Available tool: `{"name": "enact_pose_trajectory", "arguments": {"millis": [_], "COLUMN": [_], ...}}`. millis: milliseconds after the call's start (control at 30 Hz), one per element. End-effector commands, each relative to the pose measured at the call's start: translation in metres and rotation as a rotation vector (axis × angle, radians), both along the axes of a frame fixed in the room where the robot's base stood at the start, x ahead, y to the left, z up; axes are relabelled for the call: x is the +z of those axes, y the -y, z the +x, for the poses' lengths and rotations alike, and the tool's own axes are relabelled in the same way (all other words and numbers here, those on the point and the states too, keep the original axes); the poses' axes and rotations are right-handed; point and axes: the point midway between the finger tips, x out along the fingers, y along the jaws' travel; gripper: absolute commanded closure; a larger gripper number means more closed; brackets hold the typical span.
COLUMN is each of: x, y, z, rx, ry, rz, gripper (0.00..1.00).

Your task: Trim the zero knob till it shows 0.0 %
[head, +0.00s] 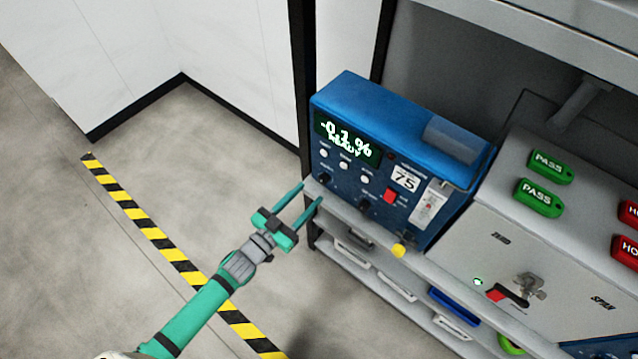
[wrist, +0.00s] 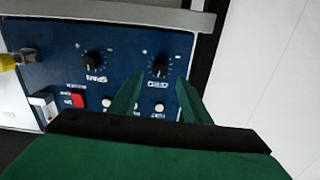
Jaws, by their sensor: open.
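The blue analyser (head: 365,115) stands on a shelf, its display (head: 345,140) reading -0.1 % READY. The black zero knob (head: 325,178) is at the lower left of its front panel; in the upside-down wrist view the zero knob (wrist: 160,68) is right of the span knob (wrist: 93,61). My green gripper (head: 310,194) is open and empty in front of the panel's lower left. In the wrist view the gripper (wrist: 159,80) has its fingertips on either side of the zero knob's line. I cannot tell whether they touch it.
The span knob also shows in the head view (head: 365,205), near a red switch (head: 391,195). A grey cabinet with green PASS tags (head: 540,197) stands right. Floor left is open past striped tape (head: 150,233).

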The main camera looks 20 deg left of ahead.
Motion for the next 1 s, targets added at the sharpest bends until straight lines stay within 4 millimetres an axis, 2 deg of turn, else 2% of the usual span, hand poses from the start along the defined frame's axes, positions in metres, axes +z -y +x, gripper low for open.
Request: {"name": "enact_pose_trajectory", "arguments": {"millis": [100, 300, 500, 767, 833, 933, 967, 1000], "x": [0.000, 0.000, -0.001, 0.000, 0.000, 0.000, 0.000, 0.000], "y": [0.008, 0.017, 0.020, 0.020, 0.019, 0.019, 0.019, 0.019], "z": [0.021, 0.046, 0.056, 0.057, 0.057, 0.057, 0.057, 0.057], "rx": [-0.001, 0.000, 0.001, 0.003, 0.004, 0.004, 0.004, 0.003], "ry": [0.000, 0.001, -0.002, -0.002, -0.002, -0.002, -0.002, -0.002], "rz": [-0.002, -0.001, 0.001, 0.001, 0.001, 0.001, 0.001, 0.001], "gripper": [0.57, 0.57, 0.57, 0.57, 0.69, 0.93, 0.98, 0.98]}}
